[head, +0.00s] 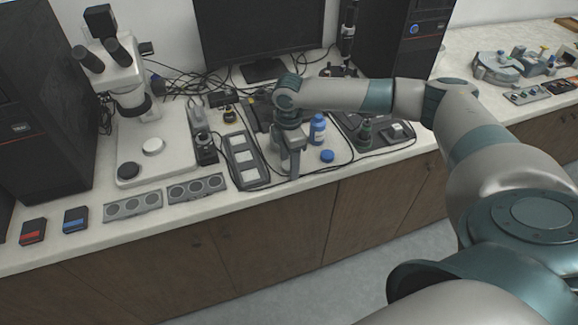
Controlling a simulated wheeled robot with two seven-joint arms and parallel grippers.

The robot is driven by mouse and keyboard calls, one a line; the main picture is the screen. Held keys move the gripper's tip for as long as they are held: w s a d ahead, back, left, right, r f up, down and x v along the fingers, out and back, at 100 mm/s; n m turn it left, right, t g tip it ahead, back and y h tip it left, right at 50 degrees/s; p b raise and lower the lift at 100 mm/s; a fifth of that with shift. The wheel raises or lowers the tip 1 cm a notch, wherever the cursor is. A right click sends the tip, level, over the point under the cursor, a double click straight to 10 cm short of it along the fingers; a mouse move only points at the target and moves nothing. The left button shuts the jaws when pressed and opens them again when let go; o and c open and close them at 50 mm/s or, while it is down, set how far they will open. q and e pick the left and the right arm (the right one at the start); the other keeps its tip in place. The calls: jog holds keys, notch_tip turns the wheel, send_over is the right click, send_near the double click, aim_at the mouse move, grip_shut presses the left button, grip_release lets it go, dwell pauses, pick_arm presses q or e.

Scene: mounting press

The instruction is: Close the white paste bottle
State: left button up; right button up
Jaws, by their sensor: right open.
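My right gripper (291,170) points down over the front of the bench, its arm reaching in from the right. It is open. A pale round shape shows low beside its fingers; it may be the white paste bottle, but the gripper covers most of it and I cannot tell. A small blue cap (327,156) lies on the bench just right of the gripper. A blue bottle (317,129) stands upright behind that cap. My left gripper is not in view.
A dark tray (246,181) with pale squares lies left of the gripper. A black device (366,133) stands to the right, with a cable along the bench front. A microscope (127,85), grey hole strips (133,205) and a monitor (262,35) are further left and behind.

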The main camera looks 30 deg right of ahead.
jog(key=c, duration=1.1)
jog(key=shift+r, duration=0.1)
